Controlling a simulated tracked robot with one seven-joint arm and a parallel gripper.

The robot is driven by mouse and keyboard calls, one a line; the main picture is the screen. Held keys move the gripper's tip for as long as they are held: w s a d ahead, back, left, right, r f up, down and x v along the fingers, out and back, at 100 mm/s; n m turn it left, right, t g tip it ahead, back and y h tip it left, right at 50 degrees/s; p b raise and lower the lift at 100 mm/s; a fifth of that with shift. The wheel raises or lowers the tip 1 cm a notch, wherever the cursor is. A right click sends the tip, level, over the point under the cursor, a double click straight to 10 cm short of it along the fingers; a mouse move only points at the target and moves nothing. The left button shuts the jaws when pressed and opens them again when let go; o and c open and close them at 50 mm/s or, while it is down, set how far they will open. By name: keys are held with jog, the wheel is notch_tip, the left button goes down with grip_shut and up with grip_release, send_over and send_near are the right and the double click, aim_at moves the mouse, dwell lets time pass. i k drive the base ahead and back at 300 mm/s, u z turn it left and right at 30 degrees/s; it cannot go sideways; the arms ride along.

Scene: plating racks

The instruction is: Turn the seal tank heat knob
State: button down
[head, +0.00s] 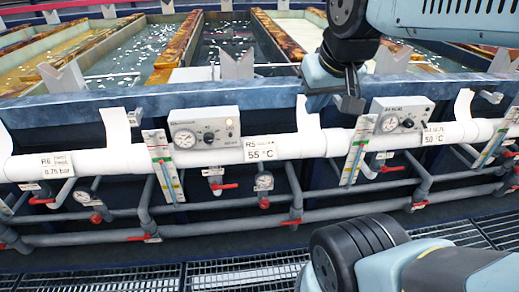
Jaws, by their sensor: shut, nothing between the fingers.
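Two grey control boxes are mounted on the white pipe in the head view, and their printed names are too small to read surely. The right box (420,106) has a round dial (389,123) and a small black knob (408,123). The left box (203,116) has a similar dial and a black knob (208,138); the plate by it reads 55 °C. My gripper (350,104) is shut and empty, at the tank edge up and left of the right box. It appears apart from both knobs. The right knob is unobstructed.
Open tanks with liquid (130,55) lie behind the blue rim (75,108). Level gauges (356,152) stand beside the boxes. Lower grey pipes carry several red-handled valves (297,221). Metal grating (235,274) covers the floor in front.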

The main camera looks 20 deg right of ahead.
aim_at(408, 123)
jog(key=u, duration=1.6)
jog(key=i, duration=0.1)
jog(key=z, duration=2.95)
